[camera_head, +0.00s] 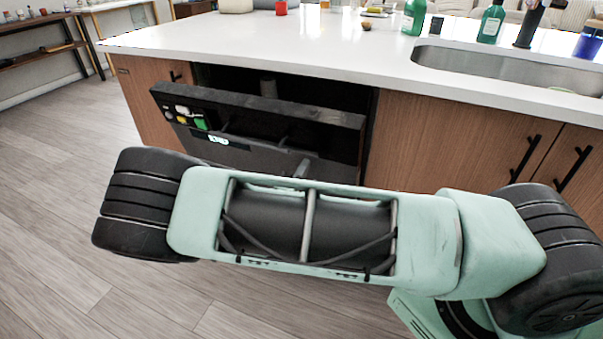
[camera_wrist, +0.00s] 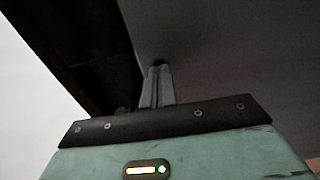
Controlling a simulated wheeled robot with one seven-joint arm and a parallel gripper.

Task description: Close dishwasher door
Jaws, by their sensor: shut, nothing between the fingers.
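The dishwasher door (camera_head: 262,120) is black and sits under the counter in the head view. It is partly open, its top edge tilted out from the cabinet with a dark gap behind it. Small coloured marks and a lit display show on its left part. My gripper is mostly hidden behind my arm in the head view. In the wrist view my gripper (camera_wrist: 159,72) is shut and empty, its fingertips at a broad dark grey surface that looks like the door (camera_wrist: 225,50). Whether they touch it I cannot tell.
The white countertop (camera_head: 300,45) overhangs the door. A sink (camera_head: 500,68) is set in at the right, with green bottles (camera_head: 490,22) behind it. Wooden cabinets with black handles (camera_head: 525,158) stand right of the door. The wooden floor (camera_head: 50,210) is clear at the left.

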